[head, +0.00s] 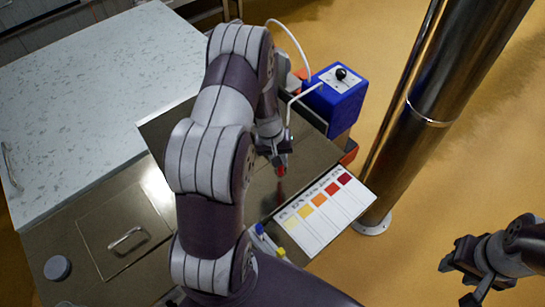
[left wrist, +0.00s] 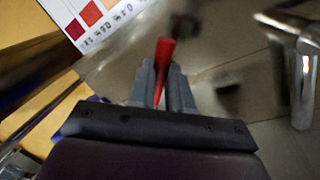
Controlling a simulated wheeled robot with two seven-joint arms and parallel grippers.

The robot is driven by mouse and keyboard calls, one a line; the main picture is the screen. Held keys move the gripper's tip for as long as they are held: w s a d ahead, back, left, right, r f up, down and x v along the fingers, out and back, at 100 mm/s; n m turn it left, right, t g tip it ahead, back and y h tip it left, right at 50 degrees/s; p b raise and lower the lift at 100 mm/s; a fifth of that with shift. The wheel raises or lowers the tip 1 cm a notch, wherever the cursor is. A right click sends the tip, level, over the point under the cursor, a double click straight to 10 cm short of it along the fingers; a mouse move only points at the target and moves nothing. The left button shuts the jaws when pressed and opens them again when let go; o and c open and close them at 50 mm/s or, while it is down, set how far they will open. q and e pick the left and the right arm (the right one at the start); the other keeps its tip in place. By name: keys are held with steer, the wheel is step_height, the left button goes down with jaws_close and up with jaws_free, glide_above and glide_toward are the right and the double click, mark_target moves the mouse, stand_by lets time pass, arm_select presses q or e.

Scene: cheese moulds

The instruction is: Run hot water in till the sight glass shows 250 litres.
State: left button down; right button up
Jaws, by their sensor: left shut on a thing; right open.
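My left gripper (head: 276,158) is shut on a slim red piece (head: 282,171) above a shiny steel surface. In the left wrist view the red piece (left wrist: 164,62) stands up between the grey fingers (left wrist: 163,88); what it belongs to cannot be told. A bent, shiny metal pipe (left wrist: 303,75) is at the right of that view, apart from the fingers. My right gripper (head: 462,273) is open and empty at the lower right, over the floor. I cannot make out a sight glass or any water in either view.
A blue box (head: 336,98) with a black knob and white cables stands behind the steel top. A colour chart (head: 325,212) lies at its right edge. A thick steel column (head: 432,105) rises at right. A pale speckled worktop (head: 85,90) fills the upper left; a handled lid (head: 125,238) lies below.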

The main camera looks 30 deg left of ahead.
arm_select(q)
steer(key=shift+w+d+r+n+t+y+p, duration=0.15)
steer(key=shift+w+d+n+p, duration=0.3)
steer(key=shift+n, duration=0.6)
steer(key=shift+w+d+f+n+t+y+p, duration=0.1)
steer(key=shift+w+d+n+p, duration=0.35)
steer(key=shift+n, duration=0.65)
steer(key=shift+w+d+r+n+t+y+p, duration=0.1)
steer(key=shift+w+d+n+t+y+p, duration=0.1)
steer(key=shift+w+d+n, duration=0.65)
steer(key=shift+s+a+n, duration=0.15)
steer(key=shift+a+n, duration=0.1)
steer(key=shift+n, duration=0.05)
steer(key=c, duration=1.1)
jaws_free()
steer(key=shift+o, duration=0.2)
steer(key=shift+s, duration=0.1)
step_height(320, 180, up, 12)
steer(key=s+a, duration=0.1)
steer(key=s, duration=0.1)
steer(key=shift+r+p, duration=0.2)
steer(key=shift+p, duration=0.25)
